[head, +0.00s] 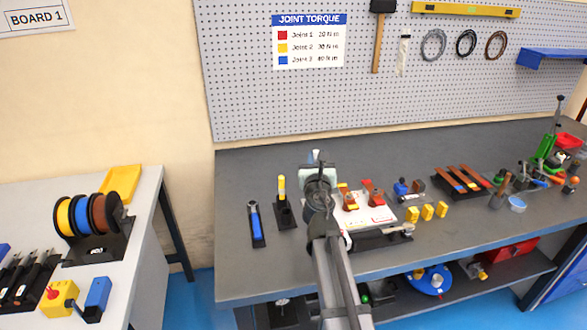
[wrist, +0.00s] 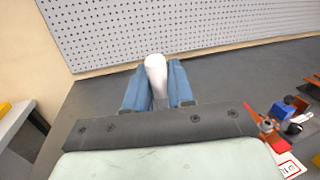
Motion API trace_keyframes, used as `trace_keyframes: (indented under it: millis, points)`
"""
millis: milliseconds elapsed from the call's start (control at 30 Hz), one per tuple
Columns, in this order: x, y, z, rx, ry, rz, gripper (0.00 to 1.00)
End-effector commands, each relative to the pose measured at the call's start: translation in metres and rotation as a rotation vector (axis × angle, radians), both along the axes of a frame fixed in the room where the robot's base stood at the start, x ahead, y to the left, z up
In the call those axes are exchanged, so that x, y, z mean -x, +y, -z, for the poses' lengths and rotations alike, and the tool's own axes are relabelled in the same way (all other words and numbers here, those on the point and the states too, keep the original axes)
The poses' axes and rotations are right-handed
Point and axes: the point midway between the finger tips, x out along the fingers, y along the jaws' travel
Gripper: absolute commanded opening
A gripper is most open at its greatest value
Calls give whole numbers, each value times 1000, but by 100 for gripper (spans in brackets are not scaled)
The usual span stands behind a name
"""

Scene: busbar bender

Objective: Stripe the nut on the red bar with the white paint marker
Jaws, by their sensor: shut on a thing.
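My gripper (wrist: 157,88) is shut on the white paint marker (wrist: 155,70), whose pale rounded end stands up between the blue fingers in the wrist view. In the head view, my gripper (head: 316,162) is above the bench, mostly hidden behind my own wrist and arm. The red bar (head: 372,187) is on the white board just right of my gripper. It also shows in the wrist view (wrist: 268,131) at the right, apart from the marker. The nut on the red bar is too small to make out clearly. The marker's tip is hidden.
A blue-handled tool (head: 255,222) and a yellow-topped marker in a black stand (head: 284,215) are left of my gripper. Blue-topped parts (head: 402,188) and several yellow blocks (head: 427,212) stand to the right. A pegboard (head: 260,80) rises behind the bench.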

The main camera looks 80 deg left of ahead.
Motion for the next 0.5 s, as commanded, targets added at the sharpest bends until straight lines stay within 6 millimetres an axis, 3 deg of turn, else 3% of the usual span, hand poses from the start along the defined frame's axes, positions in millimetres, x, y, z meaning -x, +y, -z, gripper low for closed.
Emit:
trace_keyframes:
  millis: [33,300,500]
  points:
    - [-21,3,-2,-2,-17,5,0]
    - [-111,2,-11,4,-117,5,0]
    - [-158,-4,-13,17,-168,3,0]
